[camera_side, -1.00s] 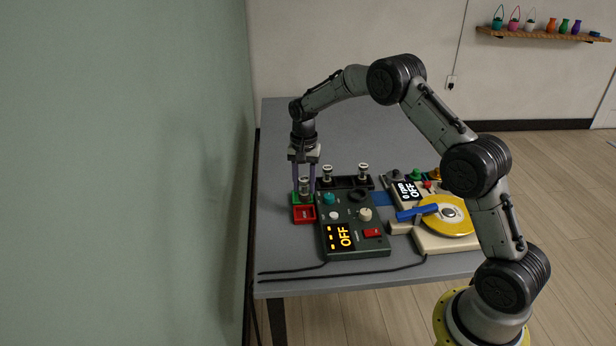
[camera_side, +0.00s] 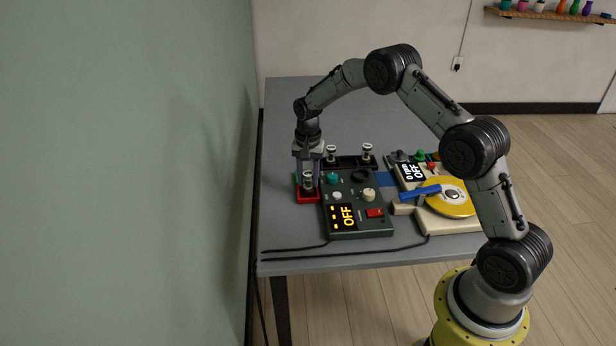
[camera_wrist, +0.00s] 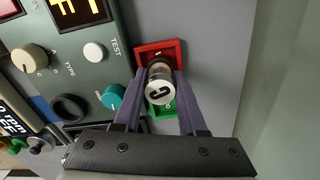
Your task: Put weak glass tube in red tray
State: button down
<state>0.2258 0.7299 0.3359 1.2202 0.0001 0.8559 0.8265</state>
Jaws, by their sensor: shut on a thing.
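My gripper (camera_side: 308,180) is shut on a glass tube (camera_side: 308,183) with a dark base and a pale cap. In the wrist view the tube's cap (camera_wrist: 158,93) shows a letter that looks like C, between the two purple fingers. The tube is upright at the red tray (camera_side: 308,198); I cannot tell whether its base touches the tray's floor. In the wrist view the red tray (camera_wrist: 172,45) lies just beyond the tube, and the green tray (camera_wrist: 169,111) is partly hidden beneath the tube and fingers.
A dark tester (camera_side: 358,225) reading OFF stands right of the trays. Behind it a black rack (camera_side: 349,163) holds two more tubes (camera_side: 331,153). A beige machine with a yellow disc (camera_side: 450,200) stands further right. Cables cross the table front. The back of the table is clear.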

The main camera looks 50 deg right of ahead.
jog(key=shift+f, duration=0.45)
dwell(0.3)
jog(key=shift+c, duration=1.9)
grip_release()
jog(key=shift+r, duration=3.5)
